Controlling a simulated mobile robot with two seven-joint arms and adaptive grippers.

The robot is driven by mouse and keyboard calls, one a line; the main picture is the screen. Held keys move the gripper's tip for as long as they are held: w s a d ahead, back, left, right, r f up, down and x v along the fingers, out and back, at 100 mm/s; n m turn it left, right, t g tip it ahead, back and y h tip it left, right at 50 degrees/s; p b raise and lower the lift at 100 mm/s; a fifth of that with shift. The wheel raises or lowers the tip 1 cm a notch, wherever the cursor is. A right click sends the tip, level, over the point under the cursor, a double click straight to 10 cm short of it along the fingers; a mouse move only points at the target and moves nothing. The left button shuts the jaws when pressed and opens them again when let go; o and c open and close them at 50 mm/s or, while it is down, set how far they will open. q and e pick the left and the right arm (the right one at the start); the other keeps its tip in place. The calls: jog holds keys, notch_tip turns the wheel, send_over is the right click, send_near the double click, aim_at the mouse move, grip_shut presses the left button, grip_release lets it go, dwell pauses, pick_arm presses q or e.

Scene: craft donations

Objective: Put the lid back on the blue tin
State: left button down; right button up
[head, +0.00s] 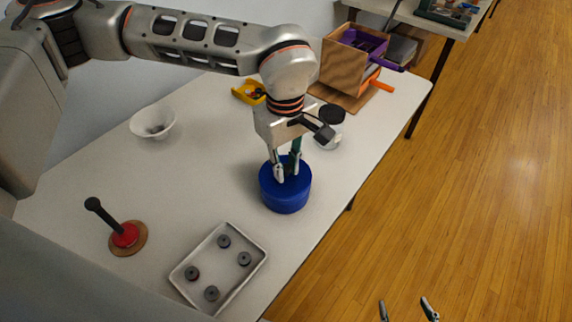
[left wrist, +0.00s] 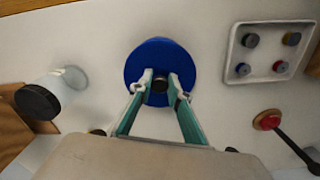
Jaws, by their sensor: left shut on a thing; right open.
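The blue tin (head: 285,203) stands upright near the right edge of the table. Its round blue lid (head: 302,172) is at the top of the tin, level as far as I can see. I cannot tell whether the lid is fully seated. My left gripper (head: 287,177) points down over the lid. In the left wrist view the lid (left wrist: 146,58) fills the middle, and my left gripper (left wrist: 160,86) is shut on its dark knob (left wrist: 160,84). The tin's body is hidden there beneath the lid. My right gripper (head: 408,310) is open and empty at the bottom edge, over the floor.
A white tray (head: 180,279) with several small round pieces lies in front of the tin. A red-based stand with a black handle (head: 124,235) is left. A clear jar with a black lid (head: 331,114) stands behind, near a wooden box (head: 343,66). A white bowl (head: 153,122) is back left.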

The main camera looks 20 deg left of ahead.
jog(key=shift+w+r, duration=0.1)
jog(key=shift+r, duration=0.15)
dwell(0.3)
pick_arm(q)
jog(key=shift+f+p, duration=0.15)
jog(key=shift+p, duration=0.3)
pick_arm(e)
jog(key=shift+w+r, duration=0.25)
jog(key=shift+r, duration=0.3)
dwell(0.9)
pick_arm(q)
jog(key=c, duration=1.3)
grip_release()
jog(key=shift+r+p, duration=2.2)
jog(key=shift+r, duration=1.35)
pick_arm(e)
notch_tip(320, 180, up, 7)
jog(key=w+t, duration=0.1)
jog(key=w, duration=0.1)
jog(key=shift+f, duration=0.2)
